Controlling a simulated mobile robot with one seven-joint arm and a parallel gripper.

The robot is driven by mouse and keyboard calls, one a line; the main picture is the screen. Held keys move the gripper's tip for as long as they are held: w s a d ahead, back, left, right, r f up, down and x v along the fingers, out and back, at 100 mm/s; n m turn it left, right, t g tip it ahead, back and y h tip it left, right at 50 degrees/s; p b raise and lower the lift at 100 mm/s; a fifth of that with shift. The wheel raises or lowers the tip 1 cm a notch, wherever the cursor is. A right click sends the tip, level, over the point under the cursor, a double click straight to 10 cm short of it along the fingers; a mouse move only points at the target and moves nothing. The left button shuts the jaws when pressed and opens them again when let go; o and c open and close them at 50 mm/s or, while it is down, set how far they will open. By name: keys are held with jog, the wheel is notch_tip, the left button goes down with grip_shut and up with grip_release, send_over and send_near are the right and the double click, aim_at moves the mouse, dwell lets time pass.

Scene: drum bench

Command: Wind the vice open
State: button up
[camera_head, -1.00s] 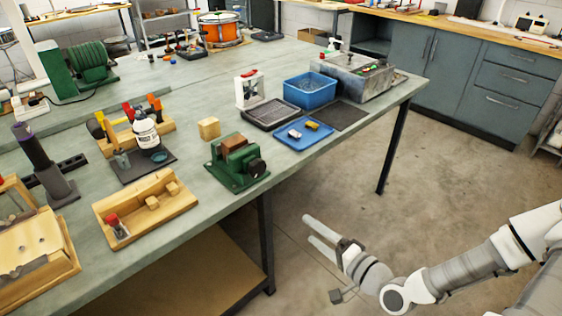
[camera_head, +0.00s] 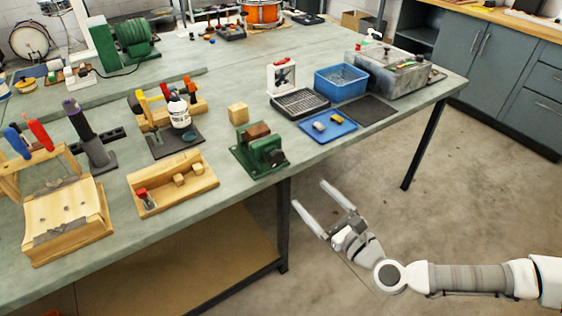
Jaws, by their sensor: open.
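A green vice (camera_head: 259,152) stands near the front edge of the grey workbench. A brown block shows at its jaws, and a dark round knob or handle (camera_head: 277,158) faces the front right. I cannot tell how far apart its jaws are. My gripper (camera_head: 315,201) is open and empty, in the air off the bench's front edge, below and to the right of the vice. Its two pale fingers are spread and point up and left. It is apart from the vice.
A wooden tray (camera_head: 208,186) with small blocks lies left of the vice, and a wooden cube (camera_head: 238,113) stands behind it. A blue tray (camera_head: 344,131) and a blue bin (camera_head: 335,90) are to its right. A bench leg (camera_head: 283,225) stands left of my gripper. The floor (camera_head: 340,275) around the arm is clear.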

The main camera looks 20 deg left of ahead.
aim_at(278, 162)
jog(key=x, duration=1.5)
jog(key=shift+w, duration=0.1)
jog(key=c, duration=1.4)
jog(key=shift+o, duration=0.2)
jog(key=shift+n, duration=0.3)
